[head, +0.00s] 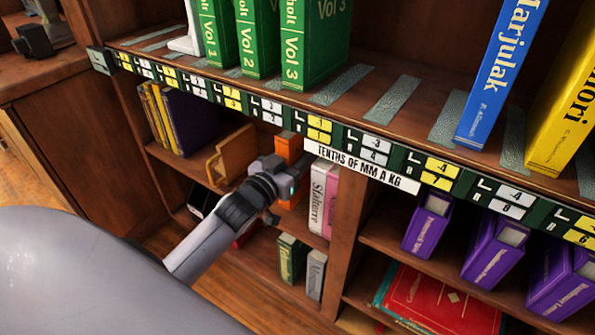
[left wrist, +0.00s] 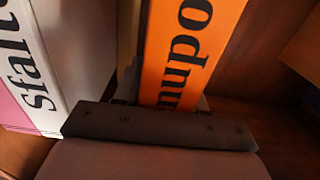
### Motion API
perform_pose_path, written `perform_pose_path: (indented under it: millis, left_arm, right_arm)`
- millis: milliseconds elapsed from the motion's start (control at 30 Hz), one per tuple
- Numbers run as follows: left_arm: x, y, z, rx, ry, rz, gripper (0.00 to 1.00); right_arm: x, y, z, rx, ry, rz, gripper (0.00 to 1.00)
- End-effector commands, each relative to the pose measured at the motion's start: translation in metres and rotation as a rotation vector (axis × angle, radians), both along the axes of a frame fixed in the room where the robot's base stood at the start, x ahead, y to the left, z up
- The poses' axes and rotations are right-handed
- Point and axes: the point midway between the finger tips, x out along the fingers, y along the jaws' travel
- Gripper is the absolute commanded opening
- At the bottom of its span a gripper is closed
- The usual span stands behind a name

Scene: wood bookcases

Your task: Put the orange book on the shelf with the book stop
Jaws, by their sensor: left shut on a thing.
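The orange book (head: 289,146) is upright in the middle-level compartment of the left bay, partly hidden by my left gripper. Its spine with black letters fills the middle of the left wrist view (left wrist: 188,45). My left gripper (head: 284,190) is shut on the book from the front. The wooden book stop (head: 236,152) stands on the same shelf (head: 178,163), left of the book with a gap. A white book (head: 319,195) and a pink book (head: 331,205) stand just right of it. Whether the orange book's bottom touches the shelf is hidden. My right gripper is not in view.
A labelled shelf edge (head: 360,165) juts out above the arm, with green volumes (head: 310,45) on top. A divider (head: 350,225) closes the bay's right side. Yellow and purple books (head: 185,120) stand at far left. Lower down are a green book (head: 291,258) and a grey one.

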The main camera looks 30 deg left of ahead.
Motion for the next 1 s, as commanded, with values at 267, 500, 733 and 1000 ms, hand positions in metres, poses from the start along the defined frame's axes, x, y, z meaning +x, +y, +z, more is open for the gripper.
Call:
perform_pose_path:
  millis: [267,500,733,1000]
  left_arm:
    - [0.005,0.000,-0.012,-0.001,-0.005,0.000,0.00]
    - [0.005,0.000,-0.033,-0.001,-0.007,-0.001,0.00]
    - [0.005,0.000,-0.032,-0.001,-0.007,-0.001,0.00]
    - [0.004,0.000,-0.037,-0.001,0.001,0.000,0.66]
  right_arm:
    - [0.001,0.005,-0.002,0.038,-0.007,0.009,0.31]
    - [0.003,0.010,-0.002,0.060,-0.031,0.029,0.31]
    - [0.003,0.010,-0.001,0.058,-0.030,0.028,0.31]
    - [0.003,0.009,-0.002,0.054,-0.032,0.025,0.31]
